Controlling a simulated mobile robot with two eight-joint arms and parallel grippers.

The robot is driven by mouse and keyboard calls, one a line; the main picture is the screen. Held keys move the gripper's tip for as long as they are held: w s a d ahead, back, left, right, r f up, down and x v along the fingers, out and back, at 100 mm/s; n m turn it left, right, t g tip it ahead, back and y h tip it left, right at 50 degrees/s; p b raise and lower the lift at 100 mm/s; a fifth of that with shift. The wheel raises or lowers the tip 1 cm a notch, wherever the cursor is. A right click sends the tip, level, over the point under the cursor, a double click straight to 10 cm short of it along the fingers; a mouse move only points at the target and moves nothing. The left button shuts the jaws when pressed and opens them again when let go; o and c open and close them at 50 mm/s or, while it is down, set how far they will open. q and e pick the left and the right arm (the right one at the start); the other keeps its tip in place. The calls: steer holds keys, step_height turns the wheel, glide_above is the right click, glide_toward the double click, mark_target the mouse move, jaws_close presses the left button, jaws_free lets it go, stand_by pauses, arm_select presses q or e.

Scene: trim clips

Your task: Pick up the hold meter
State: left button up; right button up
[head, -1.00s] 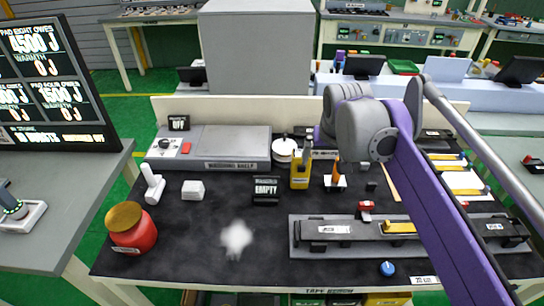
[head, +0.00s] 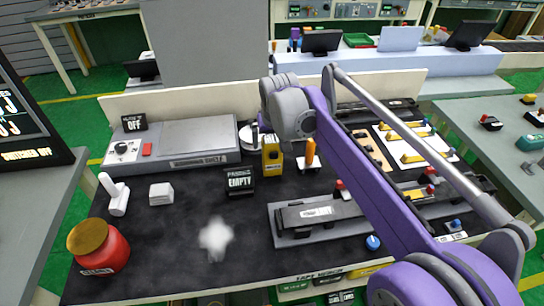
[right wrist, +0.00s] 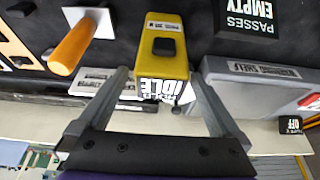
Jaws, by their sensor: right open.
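The hold meter, which I take to be the yellow block (head: 271,158) with a dark window, stands on the dark bench mat near the back, right of the black EMPTY sign. In the right wrist view the yellow meter (right wrist: 163,40) lies between the finger lines, with a small IDLE display at its near end. My right gripper (right wrist: 158,74) is open, one finger on each side of the meter's near end; contact is not clear. In the head view my right wrist hangs just above and behind the meter, and the fingers are mostly hidden. My left gripper is not in view.
An orange-handled tool (head: 309,156) stands close right of the meter. The EMPTY sign (head: 239,181) is close left, and the grey warming shelf (head: 198,141) is behind left. A grey fixture (head: 318,214) lies in front right. The front left mat has free room.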

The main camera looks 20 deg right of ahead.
steer(key=x, duration=0.2)
steer(key=shift+w+f, duration=0.15)
steer(key=shift+f, duration=0.15)
steer(key=c, duration=1.2)
steer(key=shift+r, duration=0.1)
